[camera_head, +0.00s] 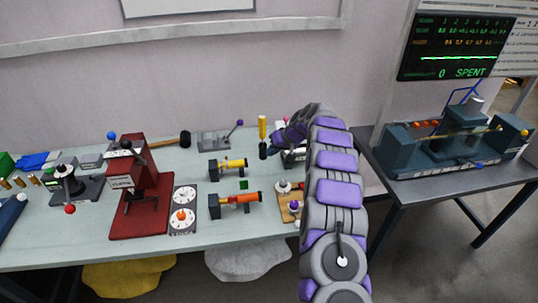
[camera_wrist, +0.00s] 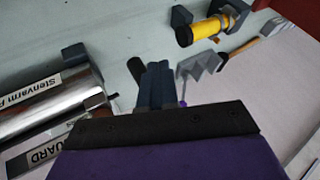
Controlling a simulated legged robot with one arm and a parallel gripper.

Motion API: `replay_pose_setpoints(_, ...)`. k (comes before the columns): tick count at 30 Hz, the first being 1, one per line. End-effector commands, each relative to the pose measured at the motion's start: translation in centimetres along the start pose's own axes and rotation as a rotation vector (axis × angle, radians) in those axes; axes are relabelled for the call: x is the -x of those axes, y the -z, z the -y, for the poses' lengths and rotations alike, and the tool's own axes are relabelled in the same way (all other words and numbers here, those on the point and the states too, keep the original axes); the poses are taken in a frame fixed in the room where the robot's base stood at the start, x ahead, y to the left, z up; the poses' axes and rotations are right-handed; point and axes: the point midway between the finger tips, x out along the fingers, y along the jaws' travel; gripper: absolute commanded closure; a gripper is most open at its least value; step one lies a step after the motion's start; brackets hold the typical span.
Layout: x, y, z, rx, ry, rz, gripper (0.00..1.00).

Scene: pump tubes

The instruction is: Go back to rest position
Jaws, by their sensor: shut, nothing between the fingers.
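My arm rises from the lower right in the head view and bends over the right part of the workbench (camera_head: 245,235). My gripper (camera_wrist: 157,85) shows in the wrist view with its dark fingers together and nothing between them. It is above the bench; the exact height is hard to tell. In the head view the arm's end curls to the left near a yellow-handled tool (camera_head: 262,128), and the fingertips are not clear there.
A red press (camera_head: 140,195), a yellow tube on a dark mount (camera_head: 232,163) and an orange tube on a mount (camera_head: 238,199) stand on the bench. A metal cylinder (camera_wrist: 50,100) is close at left in the wrist view. A second table (camera_head: 450,175) carries a machine.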

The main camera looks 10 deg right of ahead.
Motion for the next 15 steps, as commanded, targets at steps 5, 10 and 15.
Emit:
replay_pose_setpoints(5,2.1,0.0,-0.7,-0.004,0.006,-0.001,1.00)
replay_pose_setpoints(10,2.9,-0.3,-0.5,-0.010,0.016,0.008,1.00)
replay_pose_setpoints(15,5.2,-1.6,3.7,-0.017,0.030,0.052,1.00)
